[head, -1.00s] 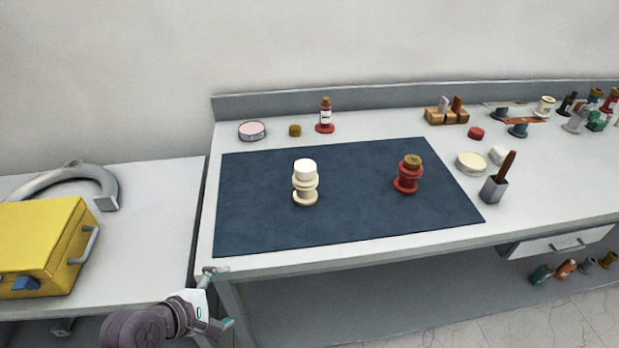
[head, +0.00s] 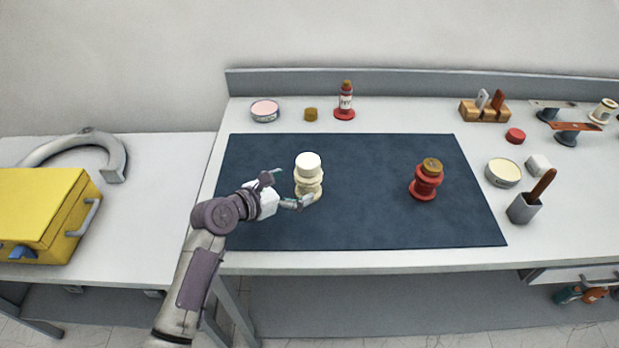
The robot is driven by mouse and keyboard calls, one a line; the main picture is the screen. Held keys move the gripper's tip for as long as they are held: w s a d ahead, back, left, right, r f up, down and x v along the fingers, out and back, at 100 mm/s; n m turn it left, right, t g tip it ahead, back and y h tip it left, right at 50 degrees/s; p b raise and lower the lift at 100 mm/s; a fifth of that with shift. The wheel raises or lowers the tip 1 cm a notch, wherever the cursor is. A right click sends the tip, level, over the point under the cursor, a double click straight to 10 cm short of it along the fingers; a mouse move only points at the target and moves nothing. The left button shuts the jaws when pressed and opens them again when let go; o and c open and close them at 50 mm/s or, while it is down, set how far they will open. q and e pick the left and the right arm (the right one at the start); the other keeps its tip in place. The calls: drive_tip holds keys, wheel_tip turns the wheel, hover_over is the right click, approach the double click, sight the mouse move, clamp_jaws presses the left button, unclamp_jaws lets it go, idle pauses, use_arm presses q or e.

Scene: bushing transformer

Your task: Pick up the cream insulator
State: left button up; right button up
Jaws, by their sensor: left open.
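The cream insulator (head: 309,178) stands upright on the left part of the dark blue mat (head: 370,225), with a white top and ribbed cream body. My left gripper (head: 287,188) is open just to the left of it, its fingers pointing right towards it. One finger is near the insulator's lower front, the other behind its left side. I cannot tell whether either finger touches it. A red insulator (head: 426,180) with a brown top stands on the right part of the mat. My right gripper is not in view.
A round cream tin (head: 503,172) and a grey holder with a brown handle (head: 523,208) stand right of the mat. A yellow case (head: 45,215) is on the left table.

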sight(308, 179)
use_arm(q)
drive_tip(key=shift+w+d+f, duration=0.1)
drive_tip(key=shift+w+d, duration=0.25)
drive_tip(key=shift+d, duration=0.1)
drive_tip(key=x, duration=0.3)
drive_tip(key=shift+w+d+f, duration=0.1)
drive_tip(key=shift+d+f, duration=0.05)
drive_tip(key=shift+d, duration=0.05)
drive_tip(key=shift+w+d+f, duration=0.1)
drive_tip(key=shift+w+d, duration=0.1)
drive_tip(key=shift+w, duration=0.05)
drive_tip(key=shift+c, duration=0.5)
drive_tip(key=shift+s, duration=0.1)
drive_tip(key=shift+c, duration=1.2)
drive_tip(key=c, duration=1.1)
drive_tip(key=shift+c, duration=0.7)
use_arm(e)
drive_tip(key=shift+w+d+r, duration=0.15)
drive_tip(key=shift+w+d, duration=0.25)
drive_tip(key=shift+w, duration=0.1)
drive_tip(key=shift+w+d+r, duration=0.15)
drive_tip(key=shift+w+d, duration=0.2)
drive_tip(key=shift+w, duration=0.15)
use_arm(q)
drive_tip(key=shift+p, duration=0.3)
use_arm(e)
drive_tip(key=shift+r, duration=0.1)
